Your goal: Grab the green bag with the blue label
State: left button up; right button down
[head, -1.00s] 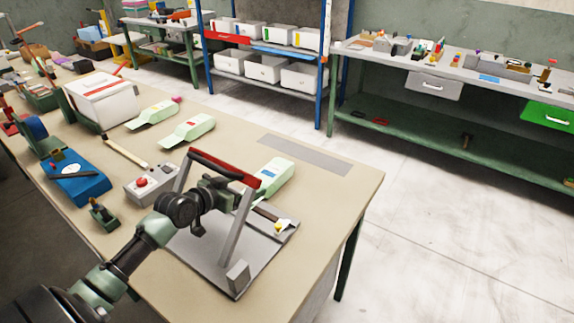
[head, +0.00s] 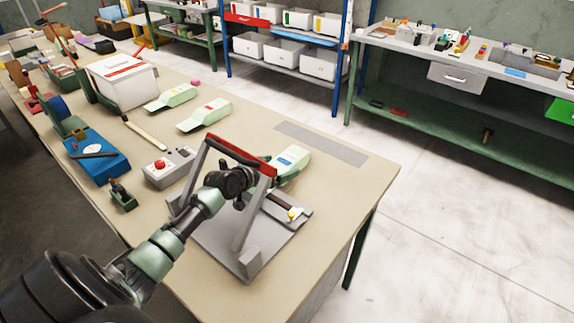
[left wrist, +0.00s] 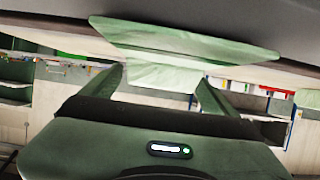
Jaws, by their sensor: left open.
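The green bag with the blue label (head: 291,160) lies on the table just behind the grey press with the red handle bar (head: 240,155). My left arm reaches through the press frame under the bar. My left gripper (head: 281,177) is at the bag's near side, partly hidden by the frame. In the left wrist view, the open left gripper (left wrist: 161,88) has green fingers apart. A pale green bag (left wrist: 185,40) is ahead, its lower part showing between the fingertips; I cannot tell if they touch. My right gripper is not in view.
Two other green bags, one with a red label (head: 207,114) and one further back (head: 172,97), lie left of the press. A control box with a red button (head: 168,166) stands left of it. A grey strip (head: 320,143) lies on clear tabletop behind.

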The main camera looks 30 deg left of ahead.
pick_arm(q)
jog(key=c, duration=1.5)
jog(key=shift+o, duration=0.2)
jog(key=shift+s, duration=0.1)
